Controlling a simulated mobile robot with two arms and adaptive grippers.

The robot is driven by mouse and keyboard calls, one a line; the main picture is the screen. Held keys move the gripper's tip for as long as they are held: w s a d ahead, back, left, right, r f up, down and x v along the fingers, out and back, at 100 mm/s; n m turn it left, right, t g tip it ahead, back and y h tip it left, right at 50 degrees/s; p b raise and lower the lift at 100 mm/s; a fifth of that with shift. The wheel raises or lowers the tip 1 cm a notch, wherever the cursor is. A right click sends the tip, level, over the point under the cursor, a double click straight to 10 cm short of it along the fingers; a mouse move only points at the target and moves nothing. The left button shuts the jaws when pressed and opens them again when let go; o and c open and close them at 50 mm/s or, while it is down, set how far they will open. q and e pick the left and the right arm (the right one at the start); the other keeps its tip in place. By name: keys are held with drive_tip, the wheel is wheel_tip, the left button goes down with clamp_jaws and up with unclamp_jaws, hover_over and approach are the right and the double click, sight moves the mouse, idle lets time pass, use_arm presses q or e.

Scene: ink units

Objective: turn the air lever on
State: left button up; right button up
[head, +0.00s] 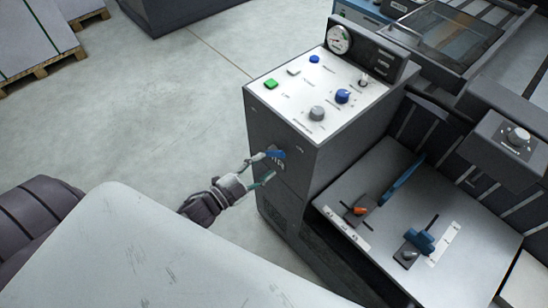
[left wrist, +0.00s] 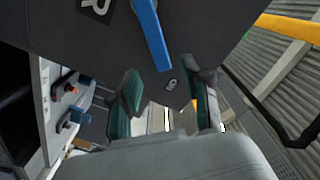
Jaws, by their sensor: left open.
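The air lever (head: 275,154) is a blue handle on the front side face of the dark control cabinet (head: 285,205). It also shows in the left wrist view as a blue bar (left wrist: 152,35) slanting down from the top edge, its end near the gap between my fingers. My left gripper (head: 268,167) is open and empty at that face, with its green-padded fingertips close to the lever. In the left wrist view the fingers (left wrist: 167,90) stand apart, one on each side of the lever's end. I cannot tell whether a finger touches it. My right gripper is not in view.

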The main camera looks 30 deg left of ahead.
use_arm(q)
drive_tip(key=v, duration=0.6)
drive_tip(key=shift+s, duration=0.1)
idle(0.3)
drive_tip(key=s+a+f+n+g+y, duration=0.1)
drive_tip(key=s+f+n+g+y, duration=0.25)
drive_tip(key=f, duration=0.95)
drive_tip(key=s+a+f+n+g+y, duration=0.25)
drive_tip(key=s+f+n, duration=0.2)
drive_tip(key=f, duration=0.85)
drive_tip(key=s+d+f+n+g, duration=0.1)
drive_tip(key=s+d+f+g, duration=0.2)
drive_tip(key=s+f, duration=0.4)
drive_tip(key=s+d+f+n+g, duration=0.2)
drive_tip(key=s+f+g, duration=0.4)
drive_tip(key=s, duration=0.9)
wheel_tip(320, 180, down, 2)
drive_tip(key=shift+s+d+g+y, duration=0.3)
drive_tip(key=shift+d+y, duration=0.1)
